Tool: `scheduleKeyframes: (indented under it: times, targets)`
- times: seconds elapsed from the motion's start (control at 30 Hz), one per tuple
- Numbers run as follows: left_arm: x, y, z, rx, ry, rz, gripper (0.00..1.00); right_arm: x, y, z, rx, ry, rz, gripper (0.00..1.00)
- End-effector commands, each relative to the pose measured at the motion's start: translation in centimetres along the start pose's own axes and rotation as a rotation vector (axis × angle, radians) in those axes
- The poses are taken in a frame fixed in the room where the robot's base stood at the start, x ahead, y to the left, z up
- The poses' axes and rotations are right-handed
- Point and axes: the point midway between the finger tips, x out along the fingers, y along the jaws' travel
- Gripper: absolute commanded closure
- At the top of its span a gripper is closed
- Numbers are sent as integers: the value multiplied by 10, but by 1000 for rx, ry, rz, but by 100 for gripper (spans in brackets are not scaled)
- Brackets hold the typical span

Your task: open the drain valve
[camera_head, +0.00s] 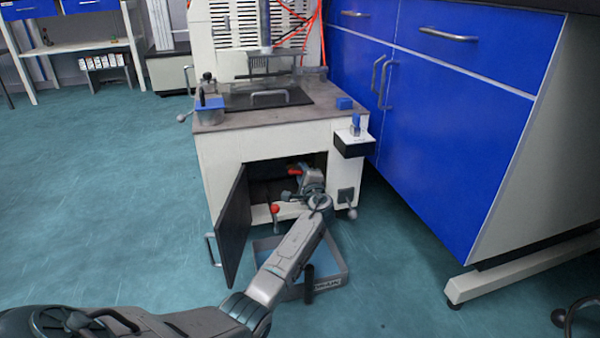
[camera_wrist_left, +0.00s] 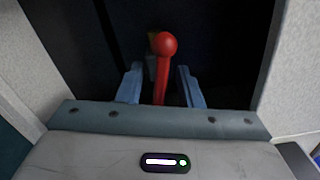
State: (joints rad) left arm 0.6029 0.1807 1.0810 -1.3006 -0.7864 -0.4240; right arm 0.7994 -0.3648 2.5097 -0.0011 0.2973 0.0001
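The drain valve's red handle (camera_wrist_left: 165,68) has a round knob at its end and shows in the left wrist view inside the dark cabinet. A red piece of it also shows in the head view (camera_head: 295,171), within the open compartment under the machine. My left gripper (camera_wrist_left: 160,87) reaches into this compartment, and it also shows in the head view (camera_head: 303,177). Its two blue-grey fingers stand apart, one on each side of the red handle, with gaps visible. The valve body is mostly hidden in shadow. My right gripper is not in view.
The cabinet door (camera_head: 233,228) stands open on the left of my arm. A grey-framed tray (camera_head: 338,262) lies on the floor below the opening. A red-knobbed lever (camera_head: 275,209) sits near the opening's lower edge. Blue cabinets (camera_head: 440,130) stand on the right; the left floor is clear.

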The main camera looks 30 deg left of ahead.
Motion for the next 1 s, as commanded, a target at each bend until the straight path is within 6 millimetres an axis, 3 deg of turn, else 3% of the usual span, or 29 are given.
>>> scheduleKeyframes:
  times: [0.07, 0.2, 0.23, 0.4, 0.7, 1.0]
  targets:
    - [0, 0, 0, 0, 0, 0, 71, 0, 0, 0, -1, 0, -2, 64]
    - [0, 0, 0, 0, 0, 0, 99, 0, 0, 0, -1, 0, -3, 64]
    - [0, 0, 0, 0, 0, 0, 100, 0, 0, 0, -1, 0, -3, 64]
    - [0, 2, 0, -19, 0, -1, 100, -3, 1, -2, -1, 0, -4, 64]
    - [0, 3, 0, -259, 0, -1, 100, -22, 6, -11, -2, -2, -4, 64]
    - [0, 1, 0, -271, 0, 0, 100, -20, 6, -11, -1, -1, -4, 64]
